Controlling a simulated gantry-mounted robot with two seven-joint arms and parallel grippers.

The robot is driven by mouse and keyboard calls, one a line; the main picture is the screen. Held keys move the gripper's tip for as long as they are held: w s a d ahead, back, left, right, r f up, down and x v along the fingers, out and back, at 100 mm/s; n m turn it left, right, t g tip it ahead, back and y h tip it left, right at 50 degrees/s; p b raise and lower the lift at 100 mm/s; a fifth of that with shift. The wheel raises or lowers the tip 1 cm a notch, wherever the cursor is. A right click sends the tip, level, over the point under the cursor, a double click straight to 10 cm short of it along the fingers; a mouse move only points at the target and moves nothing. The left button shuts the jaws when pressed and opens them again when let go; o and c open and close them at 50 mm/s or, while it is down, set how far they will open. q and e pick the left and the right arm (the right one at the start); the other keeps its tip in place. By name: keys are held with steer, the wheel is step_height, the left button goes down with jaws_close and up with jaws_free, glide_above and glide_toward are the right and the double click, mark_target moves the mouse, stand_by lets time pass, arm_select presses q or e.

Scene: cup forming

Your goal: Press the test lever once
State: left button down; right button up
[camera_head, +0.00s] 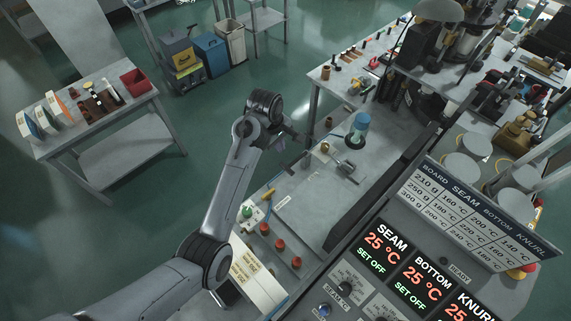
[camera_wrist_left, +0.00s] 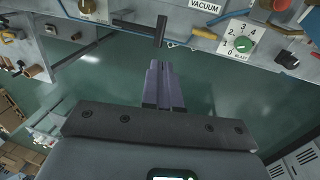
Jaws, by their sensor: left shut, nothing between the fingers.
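My left gripper (camera_head: 279,147) is at the front edge of the grey bench in the head view. In the left wrist view its two fingers (camera_wrist_left: 163,66) are closed together with nothing between them. A black lever-like bar (camera_wrist_left: 140,28) with a short handle at its end sits on the bench front just beyond the fingertips. It looks like the test lever, but I see no label on it. A small gap seems to lie between the fingertips and the handle; I cannot tell if they touch. My right gripper is in neither view.
A green dial (camera_wrist_left: 241,44) and a VACUUM label (camera_wrist_left: 207,6) are on the bench front. A blue-topped cup (camera_head: 361,122) stands on the bench. A control panel (camera_head: 400,265) fills the lower right. Green floor (camera_head: 225,115) lies open before the bench.

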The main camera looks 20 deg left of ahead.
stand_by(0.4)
arm_select(q)
steer(key=p, duration=0.2)
glide_above(287, 168)
steer(key=f, duration=0.7)
steer(key=s+f, duration=0.1)
steer(key=f, duration=0.3)
steer(key=shift+a+f, duration=0.3)
steer(key=shift+f, duration=0.05)
steer(key=shift+w+d+f, duration=0.1)
steer(key=shift+w+f, duration=0.15)
steer(key=shift+f, duration=0.75)
